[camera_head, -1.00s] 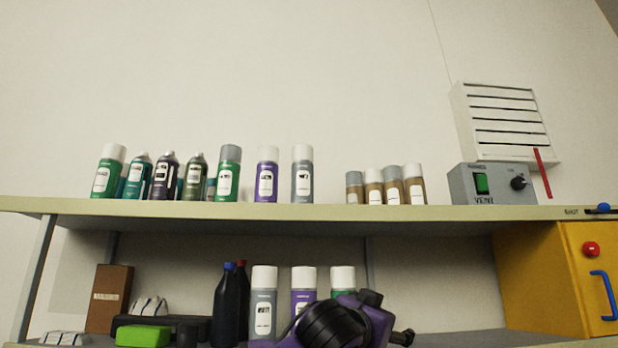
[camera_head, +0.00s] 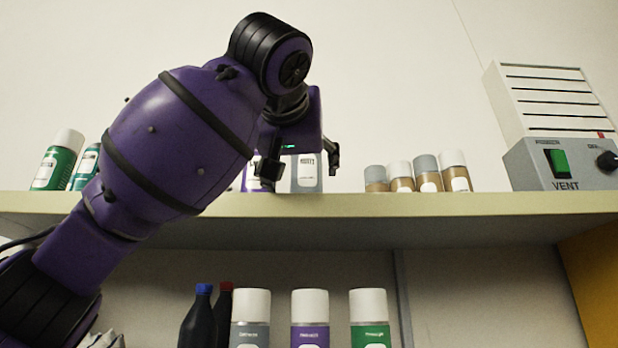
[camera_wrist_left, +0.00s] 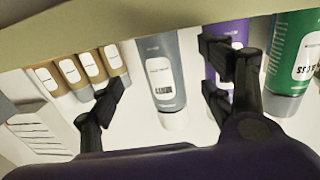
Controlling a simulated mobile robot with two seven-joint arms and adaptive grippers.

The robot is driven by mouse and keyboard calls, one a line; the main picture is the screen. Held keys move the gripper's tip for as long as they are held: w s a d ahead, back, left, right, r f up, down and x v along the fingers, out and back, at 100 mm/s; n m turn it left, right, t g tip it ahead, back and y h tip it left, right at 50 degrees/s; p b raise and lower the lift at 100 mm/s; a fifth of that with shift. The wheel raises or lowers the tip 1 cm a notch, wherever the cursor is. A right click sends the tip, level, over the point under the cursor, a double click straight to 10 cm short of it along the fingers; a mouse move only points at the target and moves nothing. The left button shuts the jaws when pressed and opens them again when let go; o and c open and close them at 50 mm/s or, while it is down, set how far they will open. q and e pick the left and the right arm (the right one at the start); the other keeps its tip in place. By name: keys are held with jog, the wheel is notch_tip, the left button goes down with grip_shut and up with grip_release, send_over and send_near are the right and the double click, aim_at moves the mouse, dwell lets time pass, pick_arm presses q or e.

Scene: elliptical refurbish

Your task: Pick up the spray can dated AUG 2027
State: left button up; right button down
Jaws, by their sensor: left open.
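My left gripper (camera_head: 301,165) is open at the upper shelf, its fingers on either side of a grey spray can (camera_head: 307,180). In the left wrist view, which is upside down, the grey can (camera_wrist_left: 158,62) shows between the open fingers (camera_wrist_left: 163,88), with no clear grip on it. A purple spray can (camera_head: 250,180) stands close beside it, partly behind the gripper; it also shows in the left wrist view (camera_wrist_left: 229,62) behind a finger. A green can (camera_wrist_left: 292,65) stands beyond it. Label dates are too small to read. My right gripper is not in view.
Several short brown cans (camera_head: 428,178) and a VENT control box (camera_head: 562,163) stand to the right on the upper shelf (camera_head: 420,205). Green (camera_head: 57,162) and teal (camera_head: 86,168) cans stand at left. Grey, purple and green cans and dark bottles (camera_head: 200,322) stand below.

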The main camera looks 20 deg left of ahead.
aim_at(304, 177)
pick_arm(q)
jog(key=shift+w+a+r, duration=0.15)
jog(key=shift+w+r, duration=0.05)
jog(key=shift+w, duration=0.2)
jog(key=w, duration=0.3)
jog(key=w+a, duration=0.1)
jog(key=w, duration=0.1)
jog(key=shift+w+r, duration=0.2)
jog(key=shift+w, duration=0.15)
jog(key=shift+s, duration=0.1)
jog(key=shift+c, duration=0.2)
jog(key=shift+d, duration=0.1)
jog(key=c, duration=1.4)
jog(key=shift+c, duration=1.1)
jog(key=shift+r, duration=0.1)
